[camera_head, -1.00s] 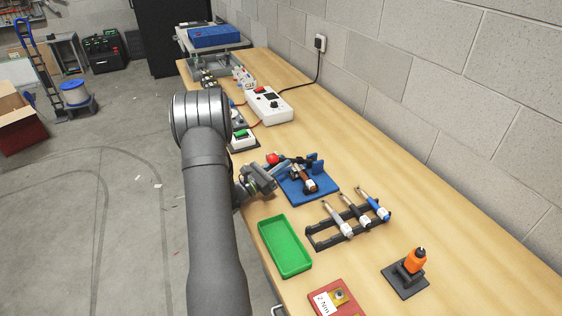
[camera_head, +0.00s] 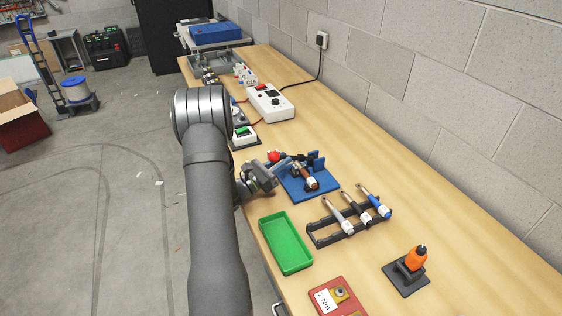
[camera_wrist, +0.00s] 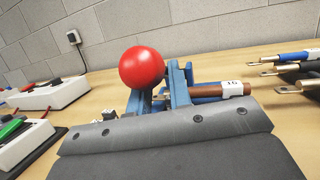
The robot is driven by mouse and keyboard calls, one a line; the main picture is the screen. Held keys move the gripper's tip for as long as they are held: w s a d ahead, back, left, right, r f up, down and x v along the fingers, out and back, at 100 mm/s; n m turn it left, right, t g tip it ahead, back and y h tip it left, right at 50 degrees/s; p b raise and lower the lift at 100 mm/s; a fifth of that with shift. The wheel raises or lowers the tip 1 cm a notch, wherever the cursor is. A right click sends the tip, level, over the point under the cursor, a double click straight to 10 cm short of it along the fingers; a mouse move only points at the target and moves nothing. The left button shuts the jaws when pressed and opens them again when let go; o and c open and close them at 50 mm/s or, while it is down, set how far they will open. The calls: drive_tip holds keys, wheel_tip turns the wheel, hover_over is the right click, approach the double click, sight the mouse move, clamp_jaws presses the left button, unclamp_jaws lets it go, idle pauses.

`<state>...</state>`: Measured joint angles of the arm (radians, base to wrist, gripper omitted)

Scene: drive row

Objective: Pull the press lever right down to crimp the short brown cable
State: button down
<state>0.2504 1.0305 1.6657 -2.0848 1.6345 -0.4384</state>
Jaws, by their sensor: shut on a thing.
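The blue press (camera_head: 300,190) stands on the bench beyond my gripper (camera_head: 282,164). Its lever ends in a red ball knob (camera_head: 273,156), close to my fingers. In the wrist view the red knob (camera_wrist: 141,67) stands raised above my gripper's dark edge, beside the blue press frame (camera_wrist: 180,90). The short brown cable (camera_head: 313,186) lies in the press; it also shows in the wrist view (camera_wrist: 232,89) with a white label. My gripper is shut on the press lever; the fingertips and their contact are largely hidden.
A green tray (camera_head: 286,244) and a black rack (camera_head: 323,238) with several cables are nearer. A white box (camera_head: 270,104) with a red lead is farther back. An orange-handled tool (camera_head: 415,260) stands at right. The wall borders the bench.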

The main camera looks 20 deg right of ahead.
drive_tip(key=shift+w+a, duration=0.15)
drive_tip(key=shift+w, duration=0.2)
drive_tip(key=c, duration=1.5)
unclamp_jaws()
drive_tip(key=shift+o, duration=0.2)
drive_tip(key=shift+s, duration=0.1)
drive_tip(key=v, duration=1.7)
drive_tip(key=shift+s, duration=0.15)
drive_tip(key=shift+a, duration=0.1)
